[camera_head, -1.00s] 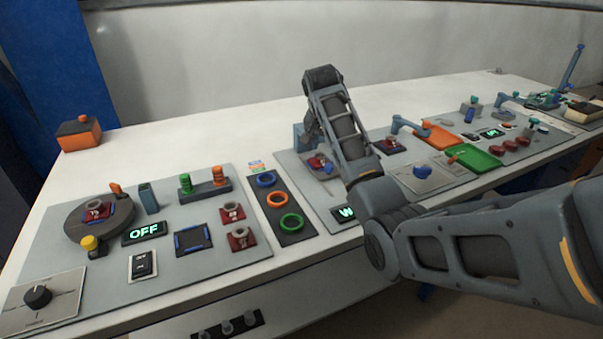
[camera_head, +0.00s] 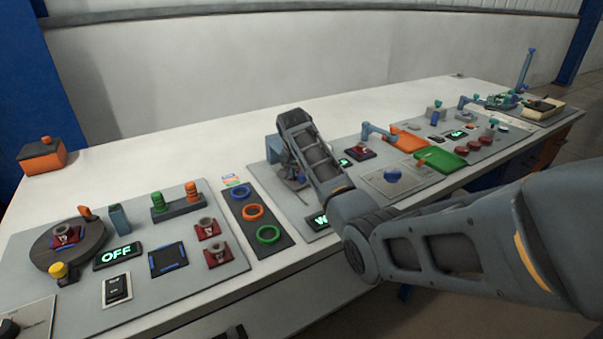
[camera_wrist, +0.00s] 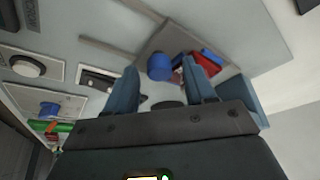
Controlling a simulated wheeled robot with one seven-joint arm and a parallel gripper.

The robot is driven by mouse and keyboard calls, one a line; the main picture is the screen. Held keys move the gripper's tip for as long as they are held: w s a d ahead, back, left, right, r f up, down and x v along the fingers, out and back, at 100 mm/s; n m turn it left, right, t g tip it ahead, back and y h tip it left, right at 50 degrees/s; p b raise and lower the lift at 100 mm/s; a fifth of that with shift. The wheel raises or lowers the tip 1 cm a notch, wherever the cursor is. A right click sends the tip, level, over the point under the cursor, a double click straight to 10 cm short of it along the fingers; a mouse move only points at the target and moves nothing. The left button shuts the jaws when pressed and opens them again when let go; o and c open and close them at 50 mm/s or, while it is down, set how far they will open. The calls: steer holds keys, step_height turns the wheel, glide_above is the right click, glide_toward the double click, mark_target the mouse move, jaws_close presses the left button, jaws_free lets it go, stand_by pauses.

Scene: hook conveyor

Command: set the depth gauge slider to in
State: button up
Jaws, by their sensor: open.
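My gripper (camera_wrist: 160,72) shows in the wrist view as two blue-grey fingers, spread apart. A blue knob (camera_wrist: 158,67) appears between the fingertips, with a red and blue piece (camera_wrist: 203,62) just right of it. I cannot tell whether the fingers touch either one. A blue-grey block (camera_head: 272,150) shows there beside my arm. I cannot make out for certain which part is the depth gauge slider, or its setting.
The left panel (camera_head: 120,292) carries an OFF display (camera_head: 117,256), a round dark turntable (camera_head: 85,240) and red fixtures. Coloured rings (camera_head: 253,212) lie between panels. To the right are an orange tray (camera_head: 408,138), a green tray (camera_head: 440,159) and red buttons.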

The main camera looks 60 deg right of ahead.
jaws_close()
stand_by(0.3)
